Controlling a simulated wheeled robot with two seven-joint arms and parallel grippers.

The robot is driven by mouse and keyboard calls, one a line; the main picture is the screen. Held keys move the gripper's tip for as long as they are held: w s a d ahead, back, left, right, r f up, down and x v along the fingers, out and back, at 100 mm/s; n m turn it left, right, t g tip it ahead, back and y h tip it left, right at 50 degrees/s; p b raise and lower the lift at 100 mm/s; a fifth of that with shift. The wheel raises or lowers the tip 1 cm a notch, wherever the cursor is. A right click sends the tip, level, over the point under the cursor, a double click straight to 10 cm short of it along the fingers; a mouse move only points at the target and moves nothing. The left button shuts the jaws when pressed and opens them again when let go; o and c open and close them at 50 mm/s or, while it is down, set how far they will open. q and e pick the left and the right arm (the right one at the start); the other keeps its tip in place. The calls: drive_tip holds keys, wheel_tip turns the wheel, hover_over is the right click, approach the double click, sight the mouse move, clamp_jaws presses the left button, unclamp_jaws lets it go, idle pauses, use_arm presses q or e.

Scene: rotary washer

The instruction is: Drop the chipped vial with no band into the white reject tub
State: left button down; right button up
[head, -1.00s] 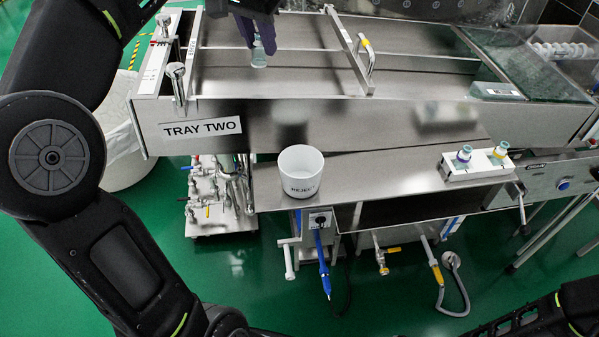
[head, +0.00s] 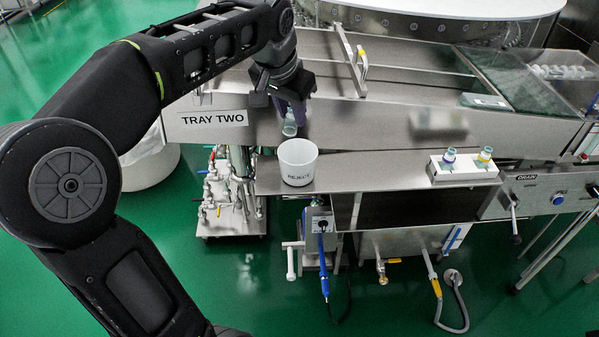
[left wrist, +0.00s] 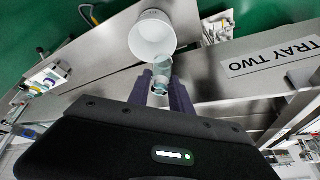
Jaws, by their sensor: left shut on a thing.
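My left gripper (head: 288,108) is shut on a clear, pale blue-green vial (head: 290,129) and holds it, hanging down, just above and behind the white reject tub (head: 298,163). The vial also shows between the fingers in the left wrist view (left wrist: 160,84), with the open tub (left wrist: 152,38) just beyond it. No coloured band shows on the vial; a chip is too small to tell. The tub stands upright on the steel ledge, and its visible inside looks empty. My right gripper is not in view.
A white rack (head: 464,172) holds two vials, one with a purple band (head: 449,156) and one with a yellow band (head: 485,155), at the right of the ledge (head: 375,170). The ledge between tub and rack is clear. The TRAY TWO trough (head: 345,115) lies behind.

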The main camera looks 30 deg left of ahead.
sight(292, 134)
use_arm(q)
drive_tip(key=shift+w, duration=0.15)
drive_tip(key=shift+a+f, duration=0.15)
drive_tip(key=shift+a, duration=0.05)
drive_tip(key=shift+d+f+b, duration=0.15)
drive_tip(key=shift+f+b, duration=0.1)
drive_tip(key=shift+b, duration=0.05)
wheel_tip(292, 134, down, 5)
drive_tip(key=b, duration=0.4)
drive_tip(key=shift+f, duration=0.2)
drive_tip(key=c, duration=1.1)
unclamp_jaws()
drive_tip(key=shift+r, duration=0.1)
